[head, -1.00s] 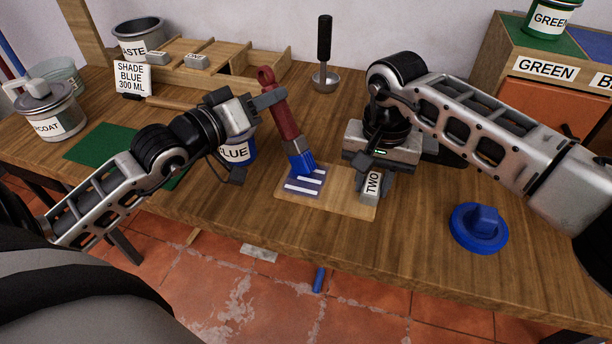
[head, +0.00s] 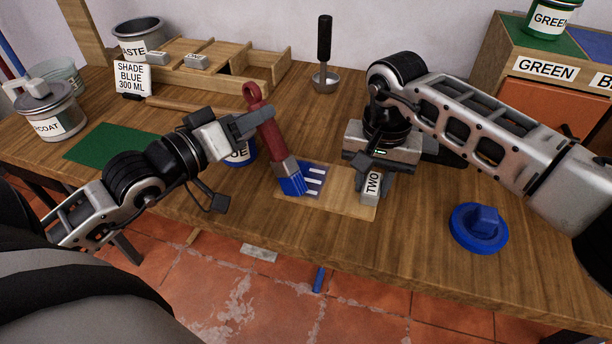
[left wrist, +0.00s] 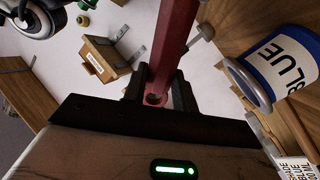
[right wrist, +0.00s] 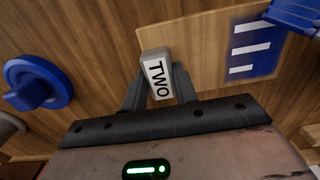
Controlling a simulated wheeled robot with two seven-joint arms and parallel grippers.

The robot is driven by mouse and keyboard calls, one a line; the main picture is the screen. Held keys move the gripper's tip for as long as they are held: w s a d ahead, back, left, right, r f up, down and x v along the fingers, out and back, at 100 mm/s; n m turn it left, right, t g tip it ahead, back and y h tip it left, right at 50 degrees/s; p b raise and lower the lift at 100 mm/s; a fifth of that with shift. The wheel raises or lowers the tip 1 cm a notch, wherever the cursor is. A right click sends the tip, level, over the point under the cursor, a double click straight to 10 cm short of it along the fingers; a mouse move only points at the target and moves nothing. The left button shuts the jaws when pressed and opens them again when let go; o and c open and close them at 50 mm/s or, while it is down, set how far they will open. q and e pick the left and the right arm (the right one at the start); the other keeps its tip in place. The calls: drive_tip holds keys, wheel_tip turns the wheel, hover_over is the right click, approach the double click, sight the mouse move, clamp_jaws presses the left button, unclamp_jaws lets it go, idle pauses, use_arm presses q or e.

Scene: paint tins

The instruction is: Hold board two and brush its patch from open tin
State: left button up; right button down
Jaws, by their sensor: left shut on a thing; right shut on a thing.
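Board two (head: 340,203) lies flat on the table, with a blue patch (head: 314,178) crossed by white stripes on its left part. My right gripper (head: 371,172) is shut on the grey block marked TWO (head: 372,187) at the board's edge; the block also shows in the right wrist view (right wrist: 157,75). My left gripper (head: 262,122) is shut on the red handle of the brush (head: 270,135). The brush tilts, its blue bristles (head: 291,184) at the patch's left side; contact is hard to tell. The BLUE tin (head: 245,152) stands behind the left gripper, mostly hidden; it shows in the left wrist view (left wrist: 285,65).
A blue lid (head: 479,228) lies on the table at the right. A green mat (head: 105,145), a lidded tin (head: 50,110) and a SHADE BLUE 300 ML sign (head: 132,78) are at the left. A wooden rack (head: 270,72) and a black-handled tool (head: 324,60) stand at the back.

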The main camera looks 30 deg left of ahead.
use_arm(q)
drive_tip(key=shift+d+f, duration=0.1)
drive_tip(key=shift+w+d+r, duration=0.15)
drive_tip(key=shift+d+r, duration=0.05)
drive_tip(key=shift+d, duration=0.25)
drive_tip(key=shift+f, duration=0.15)
drive_tip(key=shift+w+a, duration=0.2)
drive_tip(key=shift+w, duration=0.45)
drive_tip(key=shift+w+a, duration=0.15)
drive_tip(key=shift+w, duration=0.5)
drive_tip(key=shift+w, duration=0.15)
drive_tip(key=shift+w+a+f, duration=0.1)
drive_tip(key=shift+w+a, duration=0.1)
drive_tip(key=shift+w, duration=0.45)
drive_tip(key=shift+w+a+f, duration=0.1)
drive_tip(key=shift+w+a, duration=0.05)
drive_tip(key=shift+w, duration=0.45)
